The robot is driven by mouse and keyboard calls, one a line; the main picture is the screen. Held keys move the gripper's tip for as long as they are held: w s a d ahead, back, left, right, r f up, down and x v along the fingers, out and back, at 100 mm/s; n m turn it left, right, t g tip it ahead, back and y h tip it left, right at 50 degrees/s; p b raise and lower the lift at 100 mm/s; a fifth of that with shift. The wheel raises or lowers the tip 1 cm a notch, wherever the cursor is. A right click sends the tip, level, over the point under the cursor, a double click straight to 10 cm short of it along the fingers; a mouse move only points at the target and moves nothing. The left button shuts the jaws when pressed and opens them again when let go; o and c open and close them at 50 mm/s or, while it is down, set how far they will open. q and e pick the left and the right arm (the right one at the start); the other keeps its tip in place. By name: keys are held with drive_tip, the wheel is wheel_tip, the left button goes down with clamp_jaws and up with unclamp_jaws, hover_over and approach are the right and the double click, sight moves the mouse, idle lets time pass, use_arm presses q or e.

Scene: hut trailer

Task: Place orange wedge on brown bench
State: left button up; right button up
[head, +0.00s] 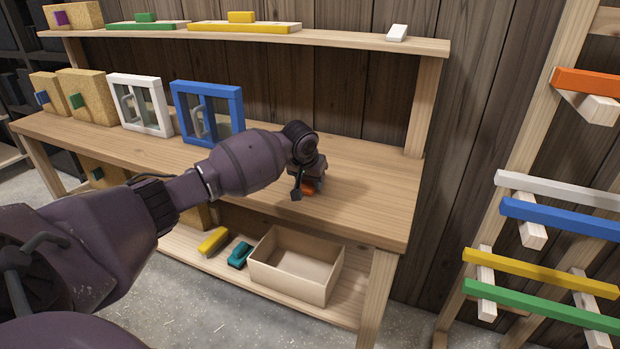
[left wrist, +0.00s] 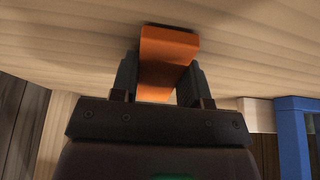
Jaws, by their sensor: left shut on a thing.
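The orange wedge (left wrist: 168,50) is between the fingers of my left gripper (left wrist: 160,82), which is shut on it. In the left wrist view its far end is at the wooden bench surface, with a dark shadow beside it. In the head view only a small orange part of the wedge (head: 309,187) shows under my left gripper (head: 308,190), low over the right half of the bench top. The brown bench (head: 365,190) is light wood with a shelf above and below. I cannot tell whether the wedge rests fully on the bench. My right gripper is not in view.
A blue frame (head: 237,112) and a white frame (head: 163,105) stand on the bench to the left. An open box (head: 325,280), a yellow block (head: 213,241) and a teal block (head: 239,255) are on the lower shelf. The bench's right end is clear. A rack with coloured bars (head: 550,218) stands right.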

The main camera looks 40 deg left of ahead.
sight(307, 186)
use_arm(q)
drive_tip(key=o, duration=0.8)
drive_tip(key=shift+f, duration=0.1)
drive_tip(key=shift+c, duration=0.2)
drive_tip(key=shift+o, duration=0.7)
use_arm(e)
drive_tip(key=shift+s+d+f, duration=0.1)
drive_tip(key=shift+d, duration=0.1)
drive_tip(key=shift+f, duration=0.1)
use_arm(q)
drive_tip(key=shift+r, duration=0.2)
drive_tip(key=v, duration=0.2)
drive_tip(key=p+v, duration=0.1)
drive_tip(key=v, duration=0.3)
drive_tip(key=shift+w+r+p, duration=0.1)
drive_tip(key=shift+r+p, duration=0.2)
drive_tip(key=shift+r, duration=0.2)
drive_tip(key=shift+p+v, duration=0.7)
drive_tip(key=shift+v, duration=2.25)
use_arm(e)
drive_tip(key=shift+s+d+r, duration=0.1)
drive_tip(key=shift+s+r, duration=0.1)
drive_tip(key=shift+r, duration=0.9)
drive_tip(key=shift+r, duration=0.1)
